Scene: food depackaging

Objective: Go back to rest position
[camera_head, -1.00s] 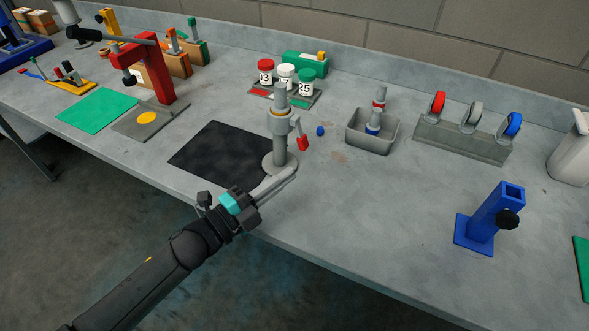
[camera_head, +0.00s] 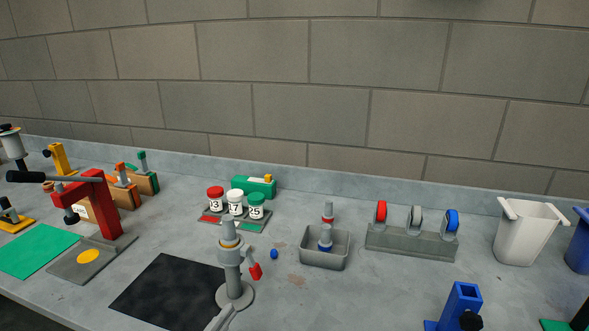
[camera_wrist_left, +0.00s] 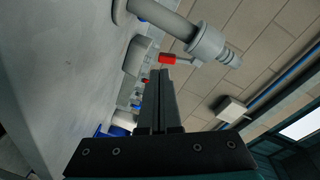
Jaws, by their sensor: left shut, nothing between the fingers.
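My left gripper (camera_wrist_left: 159,78) shows in the left wrist view as two black fingers pressed together, with nothing between them. In that view a grey post (camera_wrist_left: 208,42) with a red-tipped handle (camera_wrist_left: 168,58) lies beyond the fingertips, apart from them. In the head view the same grey post stand (camera_head: 230,262) stands upright at the right edge of a black mat (camera_head: 165,292). A light grey piece (camera_head: 222,319) pokes up at the bottom edge beside the stand's base; I cannot tell what it belongs to. My right gripper is not in view.
A red press (camera_head: 100,205) is at left. Numbered jars (camera_head: 235,203), a grey bin (camera_head: 325,262) and a wheel rack (camera_head: 410,243) stand behind the stand. A white container (camera_head: 525,235) and a blue post (camera_head: 460,305) are at right.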

